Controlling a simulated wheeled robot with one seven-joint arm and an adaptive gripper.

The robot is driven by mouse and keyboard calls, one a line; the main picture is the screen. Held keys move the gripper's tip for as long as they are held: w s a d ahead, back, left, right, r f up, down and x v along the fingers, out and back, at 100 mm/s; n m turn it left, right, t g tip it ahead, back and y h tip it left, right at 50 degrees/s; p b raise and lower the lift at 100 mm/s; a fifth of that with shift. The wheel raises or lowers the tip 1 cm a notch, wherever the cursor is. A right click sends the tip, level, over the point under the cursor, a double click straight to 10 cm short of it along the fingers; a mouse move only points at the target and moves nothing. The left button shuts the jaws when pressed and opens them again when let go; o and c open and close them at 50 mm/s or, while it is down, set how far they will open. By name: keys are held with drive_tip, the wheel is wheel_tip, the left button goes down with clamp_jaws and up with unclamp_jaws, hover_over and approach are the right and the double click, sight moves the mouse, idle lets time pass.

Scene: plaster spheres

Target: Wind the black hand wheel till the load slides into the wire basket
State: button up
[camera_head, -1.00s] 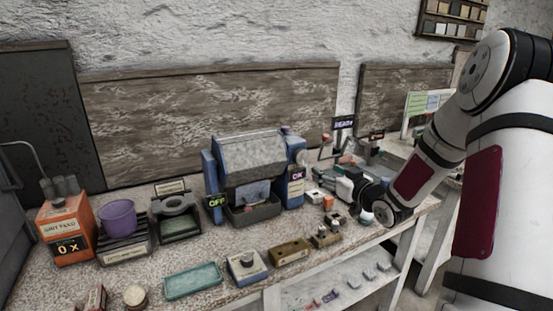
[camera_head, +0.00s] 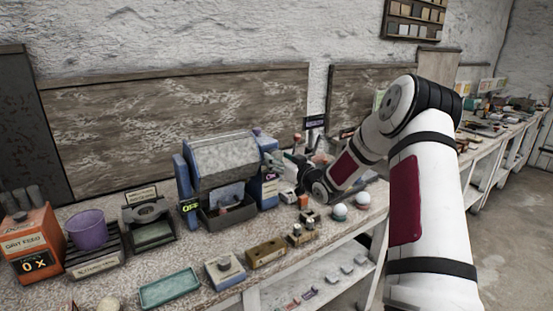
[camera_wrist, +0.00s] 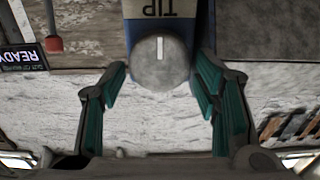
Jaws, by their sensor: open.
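A blue and grey machine (camera_head: 222,160) stands on the bench, with a rough grey drum-shaped body between blue side posts. My gripper (camera_wrist: 160,72) is open, with green-padded fingers on either side of a grey round knob (camera_wrist: 160,62) with a white mark. The knob is on a blue and pale panel (camera_wrist: 160,12) marked TIP, upside down in the wrist view. No finger clearly touches it. In the head view my gripper (camera_head: 276,165) is by the machine's right post. I cannot make out a black hand wheel or a wire basket.
A READY sign (camera_head: 314,121) stands behind my gripper. Two white spheres (camera_head: 339,211) sit at the bench's front right. A teal tray (camera_head: 170,288), a knob box (camera_head: 225,270) and a brass block (camera_head: 266,252) line the front edge. A purple cup (camera_head: 87,230) stands left.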

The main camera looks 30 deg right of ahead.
drive_tip(key=shift+w, duration=0.8)
drive_tip(key=shift+c, duration=0.5)
drive_tip(key=c, duration=0.7)
drive_tip(key=shift+n+b, duration=0.4)
drive_tip(key=shift+n, duration=0.5)
drive_tip(key=o, duration=0.8)
